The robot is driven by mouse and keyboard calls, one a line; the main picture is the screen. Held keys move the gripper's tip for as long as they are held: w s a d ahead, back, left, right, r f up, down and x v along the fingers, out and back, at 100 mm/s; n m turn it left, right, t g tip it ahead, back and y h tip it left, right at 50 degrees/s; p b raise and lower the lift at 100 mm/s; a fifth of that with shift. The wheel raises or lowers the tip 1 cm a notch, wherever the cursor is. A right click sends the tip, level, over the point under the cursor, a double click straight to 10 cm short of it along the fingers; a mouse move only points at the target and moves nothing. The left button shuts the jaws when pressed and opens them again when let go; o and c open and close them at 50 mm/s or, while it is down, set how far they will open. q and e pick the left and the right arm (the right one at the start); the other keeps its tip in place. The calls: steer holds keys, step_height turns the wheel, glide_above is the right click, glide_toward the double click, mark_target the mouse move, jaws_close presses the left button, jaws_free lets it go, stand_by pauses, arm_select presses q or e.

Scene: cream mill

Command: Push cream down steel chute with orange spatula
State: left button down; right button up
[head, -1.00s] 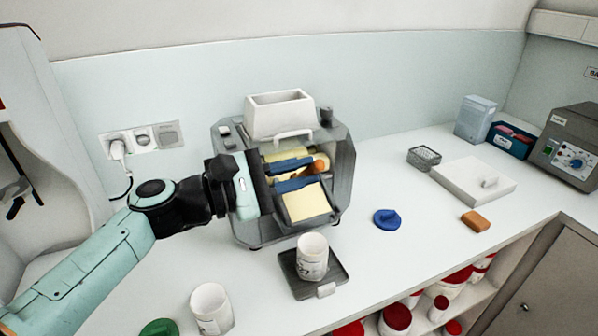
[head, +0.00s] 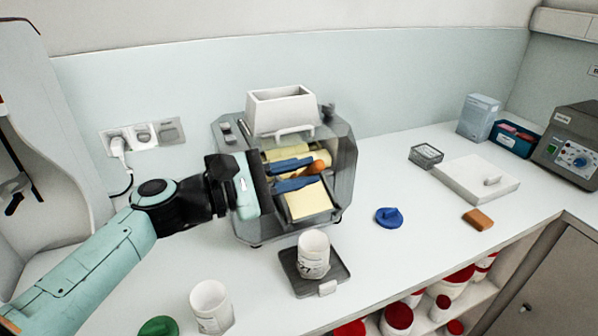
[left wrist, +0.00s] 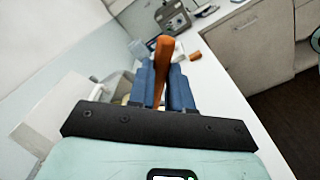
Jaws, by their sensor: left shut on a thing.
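The grey mill (head: 350,165) stands on the white counter, with a white hopper (head: 281,112) on top. Its steel chute (head: 326,217) slopes down at the front, with a pale yellow layer of cream (head: 308,202) on it. My left gripper (head: 308,173) reaches into the mill from the left, above the chute. Its blue fingers are shut on the orange spatula (head: 319,167). The spatula also shows between the fingers in the left wrist view (left wrist: 163,65). Its lower end is hidden. A white jar (head: 314,255) stands below the chute. My right gripper is out of view.
The jar stands on a dark scale (head: 338,272). Another white jar (head: 211,306) and a green lid (head: 158,327) are at the front left. A blue lid (head: 389,217), an orange block (head: 478,219) and a white slab (head: 475,183) lie to the right. Counter between them is clear.

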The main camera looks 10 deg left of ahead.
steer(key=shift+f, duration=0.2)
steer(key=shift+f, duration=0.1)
